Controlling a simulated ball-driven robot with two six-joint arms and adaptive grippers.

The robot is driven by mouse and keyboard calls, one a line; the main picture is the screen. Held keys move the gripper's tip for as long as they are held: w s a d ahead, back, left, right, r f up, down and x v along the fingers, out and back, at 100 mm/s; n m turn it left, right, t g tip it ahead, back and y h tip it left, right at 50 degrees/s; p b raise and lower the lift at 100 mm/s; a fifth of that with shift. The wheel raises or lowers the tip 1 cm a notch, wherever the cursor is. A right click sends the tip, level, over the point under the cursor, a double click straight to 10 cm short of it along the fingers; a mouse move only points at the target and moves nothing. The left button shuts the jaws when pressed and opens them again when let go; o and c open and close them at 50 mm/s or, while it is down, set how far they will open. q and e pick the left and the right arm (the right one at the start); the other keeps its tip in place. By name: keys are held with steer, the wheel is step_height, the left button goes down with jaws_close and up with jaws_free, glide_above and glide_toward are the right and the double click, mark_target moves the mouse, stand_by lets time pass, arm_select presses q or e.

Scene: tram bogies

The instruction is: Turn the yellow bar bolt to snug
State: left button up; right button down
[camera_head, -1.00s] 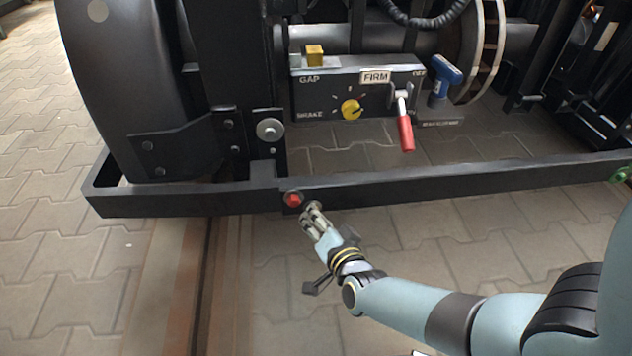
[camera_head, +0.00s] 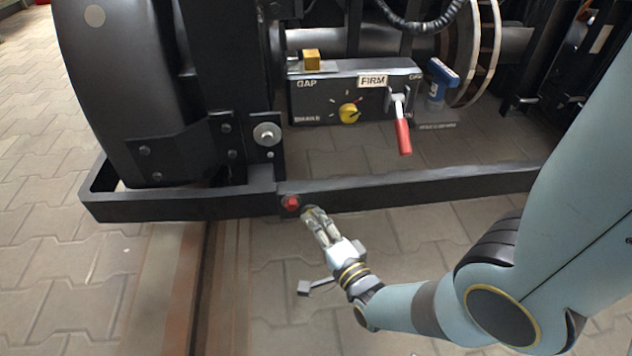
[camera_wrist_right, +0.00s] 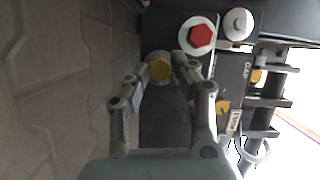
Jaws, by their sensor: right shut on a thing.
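The yellow bar bolt (camera_wrist_right: 160,70) is a yellow hex head on the dark bar (camera_head: 420,189), seen in the right wrist view. My right gripper (camera_head: 310,213) reaches the bar from below. In the wrist view its fingertips (camera_wrist_right: 161,68) are closed on the two sides of the yellow head. In the head view the fingers hide the bolt. A red bolt (camera_head: 291,203) sits on the bar just left of the fingertips; it also shows in the wrist view (camera_wrist_right: 201,36). My left gripper is in neither view.
Above and behind the bar is a dark control box (camera_head: 330,102) with a yellow knob (camera_head: 348,113), a yellow block (camera_head: 311,60) and a red-handled lever (camera_head: 402,136). A blue-topped item (camera_head: 441,75) stands to its right. Paved floor (camera_head: 285,270) lies open below the bar.

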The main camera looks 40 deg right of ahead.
stand_by(0.5)
steer(key=c, duration=1.1)
jaws_free()
steer(key=shift+c, duration=0.2)
steer(key=shift+r, duration=0.1)
step_height(320, 180, up, 10)
